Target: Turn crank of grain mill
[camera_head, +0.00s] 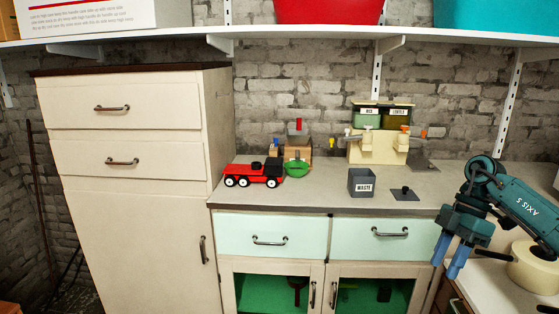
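A small brown wooden unit (303,147) with a red piece on top stands at the back of the grey counter; it looks like the grain mill. A green bowl (297,169) sits in front of it. A small yellow piece (331,142) shows at its right, possibly the crank handle; it is too small to be sure. My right gripper (446,266) hangs at the right, in front of the counter and well apart from the mill. Its two blue fingers point down, spread apart with nothing between them. My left gripper is out of view.
A red toy truck (253,173) stands left of the bowl. A cream dispenser (378,147) with labelled bins, a grey waste box (361,183) and a dark plate (404,194) stand to the right. A tall cabinet (130,190) borders the counter's left. A shelf (300,33) runs above.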

